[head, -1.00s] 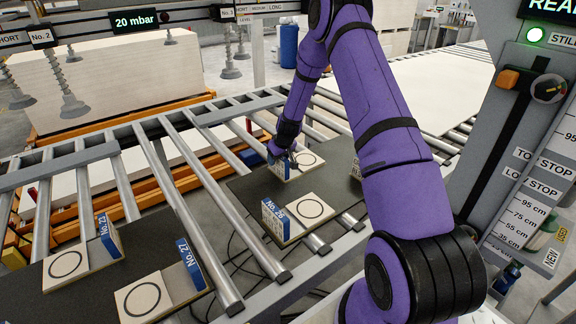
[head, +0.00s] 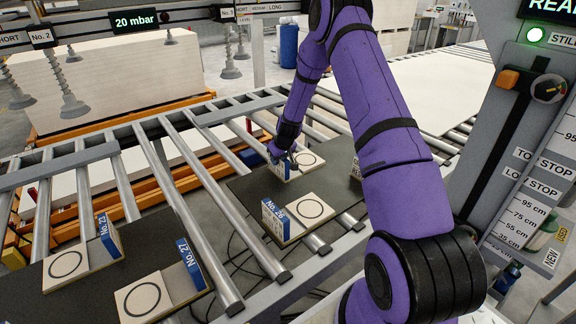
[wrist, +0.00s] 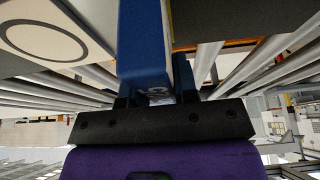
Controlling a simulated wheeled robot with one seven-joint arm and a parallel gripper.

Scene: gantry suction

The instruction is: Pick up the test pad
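A test pad (head: 309,161), a pale board with a black ring and an upright blue label tab, lies at the far side of the dark mat. In the wrist view its ringed face (wrist: 45,58) is at upper left and the blue tab (wrist: 145,45) is in the middle. My gripper (head: 277,158) is at this tab. In the wrist view the gripper's fingers (wrist: 155,90) sit close on both sides of the tab, with no clear gap, so it looks shut on it. A digit 5 shows on the tab. The fingertips are mostly hidden in the head view.
Another pad, No. 26 (head: 312,208), lies nearer on the same dark mat (head: 245,190). Pads No. 27 (head: 143,299) and another (head: 66,264) lie on a left mat. Metal rollers (head: 185,150) surround the mats. A control column (head: 520,130) stands right. Suction cups (head: 72,105) hang upper left.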

